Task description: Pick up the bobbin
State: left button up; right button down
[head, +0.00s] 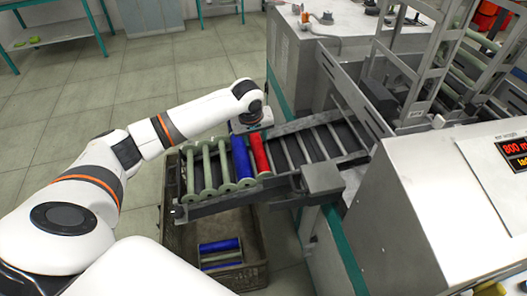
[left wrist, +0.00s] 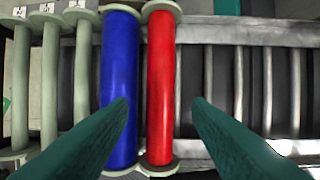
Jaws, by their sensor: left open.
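A red bobbin (head: 260,154) with pale green end flanges lies across the sloping roller rack (head: 300,150), beside a blue bobbin (head: 241,160). Several bare pale green bobbins (head: 206,168) lie left of the blue one. My left gripper (head: 252,120) is above the far end of the blue and red bobbins; its fingertips are hard to make out there. In the left wrist view, the open teal fingers (left wrist: 161,100) point at the red bobbin (left wrist: 161,65), which shows between their tips. The left finger overlaps part of the blue bobbin (left wrist: 121,60). My right gripper is not in view.
A dark crate (head: 262,245) stands on the floor below the rack and holds blue and green bobbins (head: 220,246). The machine with a red display (head: 514,147) stands at the right. The rack rollers right of the red bobbin are bare.

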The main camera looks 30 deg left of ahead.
aim_at(258, 149)
pick_arm(q)
jog(key=x, duration=0.2)
jog(key=shift+a+f, duration=0.1)
jog(key=shift+f, duration=0.25)
jog(key=shift+w+f, duration=0.1)
jog(key=shift+f, duration=0.15)
jog(key=shift+x, duration=2.65)
jog(key=shift+w, duration=0.1)
jog(key=c, duration=0.7)
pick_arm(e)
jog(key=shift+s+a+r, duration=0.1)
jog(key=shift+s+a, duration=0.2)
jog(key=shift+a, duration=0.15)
